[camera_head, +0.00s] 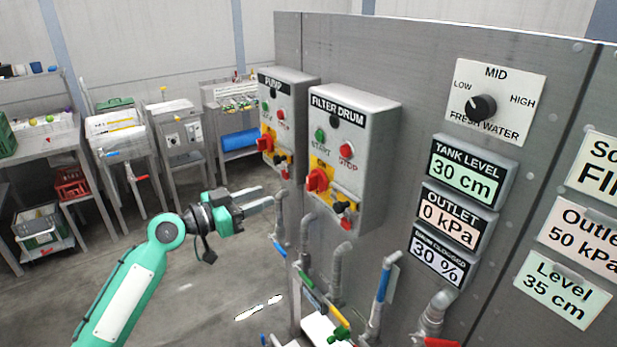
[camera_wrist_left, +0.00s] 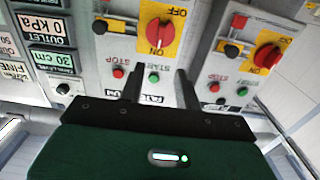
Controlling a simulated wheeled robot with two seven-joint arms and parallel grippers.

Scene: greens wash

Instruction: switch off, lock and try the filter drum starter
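The filter drum starter (camera_head: 376,110) is a grey box on the panel with a green START button (camera_head: 320,135), a red STOP button (camera_head: 347,150) and a red rotary switch (camera_head: 318,180) on a yellow plate. In the left wrist view, upside down, the switch handle (camera_wrist_left: 158,33) lies toward ON. A small black part with red (camera_head: 342,208) sits at the plate's lower right; I cannot tell whether it is a lock. My left gripper (camera_head: 270,198) is open and empty, left of the box and apart from it. My right gripper is not in view.
The similar pump starter (camera_head: 295,88) stands just left of the filter drum box. Pipes with coloured handles (camera_head: 383,283) rise below. Display plates (camera_head: 470,172) and a fresh water knob (camera_head: 481,107) are at right. Benches (camera_head: 50,155) stand at the left, with open floor between.

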